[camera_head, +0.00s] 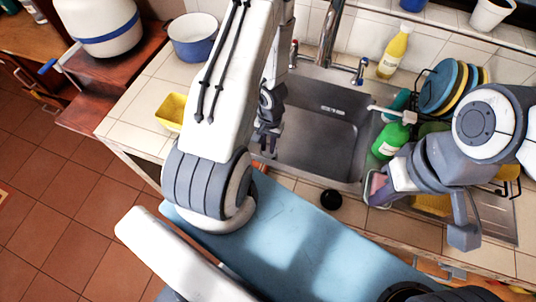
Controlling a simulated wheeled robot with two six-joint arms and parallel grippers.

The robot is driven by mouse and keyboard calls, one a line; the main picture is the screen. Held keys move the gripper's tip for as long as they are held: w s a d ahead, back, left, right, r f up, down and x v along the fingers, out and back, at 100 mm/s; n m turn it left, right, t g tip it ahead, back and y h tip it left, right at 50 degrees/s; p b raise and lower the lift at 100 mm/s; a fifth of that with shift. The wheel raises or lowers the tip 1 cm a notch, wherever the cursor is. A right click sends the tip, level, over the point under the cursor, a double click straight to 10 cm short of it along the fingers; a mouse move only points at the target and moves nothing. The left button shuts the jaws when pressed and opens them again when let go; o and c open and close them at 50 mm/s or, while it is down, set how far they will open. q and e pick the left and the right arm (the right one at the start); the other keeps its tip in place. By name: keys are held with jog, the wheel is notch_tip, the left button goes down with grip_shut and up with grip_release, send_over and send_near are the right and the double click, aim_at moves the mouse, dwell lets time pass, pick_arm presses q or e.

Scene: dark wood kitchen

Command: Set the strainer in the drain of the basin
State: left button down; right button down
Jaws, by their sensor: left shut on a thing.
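The grey metal basin (315,150) is set in the tiled counter; its left part is hidden behind my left arm. I cannot make out its drain. My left gripper (267,142) points down at the basin's left side. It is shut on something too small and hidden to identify. A small black round thing (331,199) lies on the counter in front of the basin; I cannot tell whether it is the strainer. My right gripper (418,207) is open at the basin's front right corner, its fingers wide apart, with nothing seen between them.
A faucet (328,40) stands behind the basin. A green bottle (390,140) and a rack of plates (440,85) are at its right. A yellow bottle (394,52) stands behind. A yellow container (172,112) and a blue-white pot (194,40) are at the left.

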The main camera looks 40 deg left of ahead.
aim_at(268, 147)
pick_arm(q)
jog(key=shift+f+b, duration=1.8)
jog(key=shift+f, duration=0.05)
jog(key=shift+f, duration=0.2)
jog(key=c, duration=0.8)
grip_release()
jog(key=shift+r, duration=0.1)
jog(key=r+p, duration=0.4)
jog(key=p, duration=0.1)
jog(key=w+r+p, duration=0.1)
jog(key=r+p, duration=0.3)
jog(key=p, duration=0.1)
jog(key=r+p, duration=0.4)
jog(key=p, duration=0.1)
jog(key=shift+w+a+r, duration=0.1)
jog(key=shift+w+a, duration=0.05)
